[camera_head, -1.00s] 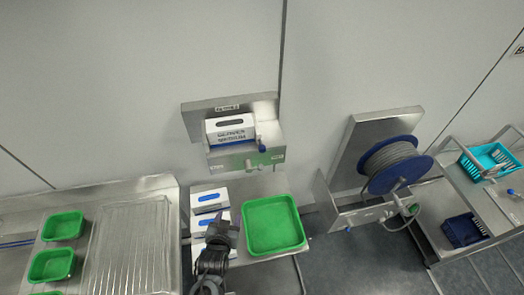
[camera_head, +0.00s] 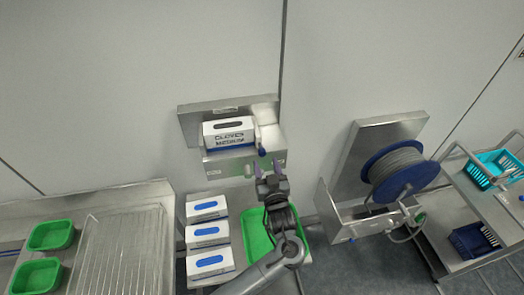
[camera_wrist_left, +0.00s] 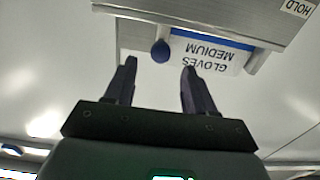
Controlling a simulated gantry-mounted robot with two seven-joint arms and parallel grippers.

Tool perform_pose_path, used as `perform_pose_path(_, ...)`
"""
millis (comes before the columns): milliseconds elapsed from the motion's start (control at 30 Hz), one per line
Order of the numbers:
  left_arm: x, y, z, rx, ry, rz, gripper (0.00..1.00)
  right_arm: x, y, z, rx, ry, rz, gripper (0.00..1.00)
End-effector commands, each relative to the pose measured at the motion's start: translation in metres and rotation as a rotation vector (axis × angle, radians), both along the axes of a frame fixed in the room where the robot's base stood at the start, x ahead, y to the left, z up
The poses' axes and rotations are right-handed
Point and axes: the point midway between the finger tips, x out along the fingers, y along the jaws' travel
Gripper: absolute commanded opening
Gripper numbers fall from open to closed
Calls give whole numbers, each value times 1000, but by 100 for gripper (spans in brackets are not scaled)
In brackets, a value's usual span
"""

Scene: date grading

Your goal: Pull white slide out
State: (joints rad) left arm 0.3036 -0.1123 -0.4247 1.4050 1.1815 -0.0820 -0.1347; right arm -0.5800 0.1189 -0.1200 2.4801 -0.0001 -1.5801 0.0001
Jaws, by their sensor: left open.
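A steel wall holder (camera_head: 222,171) carries a white glove box (camera_head: 229,133) marked GLOVES MEDIUM. At its right end a pale narrow piece (camera_head: 258,135) ends in a blue knob (camera_head: 262,151). I cannot tell whether this piece is the white slide. My left gripper (camera_head: 266,165) is open and empty, just below the knob in the head view. In the left wrist view the blue knob (camera_wrist_left: 160,50) appears just beyond the open fingertips (camera_wrist_left: 159,65), roughly centred between them, with no visible contact. The box lettering (camera_wrist_left: 208,54) appears upside down there. My right gripper is not in view.
Several glove boxes (camera_head: 208,233) stand on a shelf below, beside a green tray (camera_head: 256,240) partly hidden by my arm. A blue hose reel (camera_head: 400,170) hangs at the right. Clear wall lies above the holder.

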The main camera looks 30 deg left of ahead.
Motion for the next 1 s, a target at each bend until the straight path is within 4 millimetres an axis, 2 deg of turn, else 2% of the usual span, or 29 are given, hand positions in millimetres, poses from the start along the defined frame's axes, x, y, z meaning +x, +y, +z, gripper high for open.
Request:
perform_pose_path(200, 27, 25, 2, 1, 1, 1, 55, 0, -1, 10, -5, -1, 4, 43)
perform_pose_path(400, 43, 40, 1, 1, 2, 0, 55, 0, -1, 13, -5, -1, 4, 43)
perform_pose_path(867, 50, 46, -1, -2, 2, -1, 55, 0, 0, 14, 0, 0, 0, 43)
perform_pose_path(1000, 50, 45, -1, -1, 1, -1, 35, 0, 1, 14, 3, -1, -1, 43)
